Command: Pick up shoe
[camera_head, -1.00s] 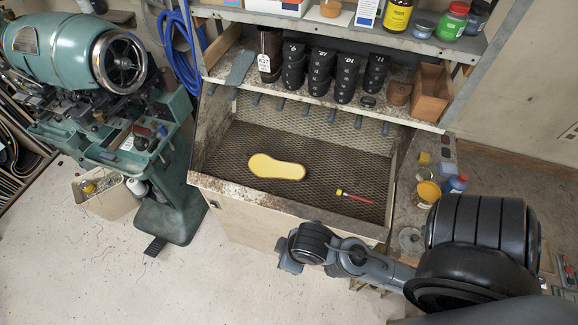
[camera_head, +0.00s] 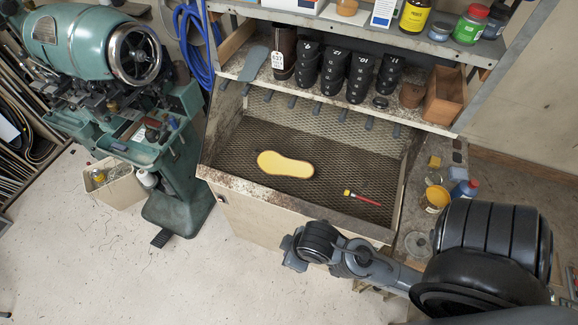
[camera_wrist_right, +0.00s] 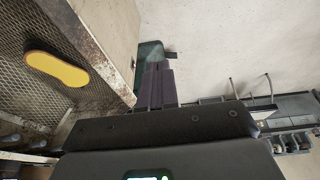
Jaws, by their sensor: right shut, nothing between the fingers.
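A dark brown shoe or boot (camera_head: 284,48) with a white tag stands upright on the shelf at the back, left of the stacked black cups. Its upper part is partly cut off by the shelf above. My right gripper (camera_head: 291,256) hangs in front of the bench, below its front edge and well away from the shoe. In the right wrist view the fingers (camera_wrist_right: 158,84) are together with nothing between them. The shoe cannot be made out in that view. My left gripper is not in view.
A yellow sole (camera_head: 286,164) and a red-handled brush (camera_head: 362,198) lie on the mesh tray (camera_head: 250,135). Black cups (camera_head: 333,70) and a wooden box (camera_head: 444,94) share the shelf. A green machine (camera_head: 95,45) stands left. Floor in front is clear.

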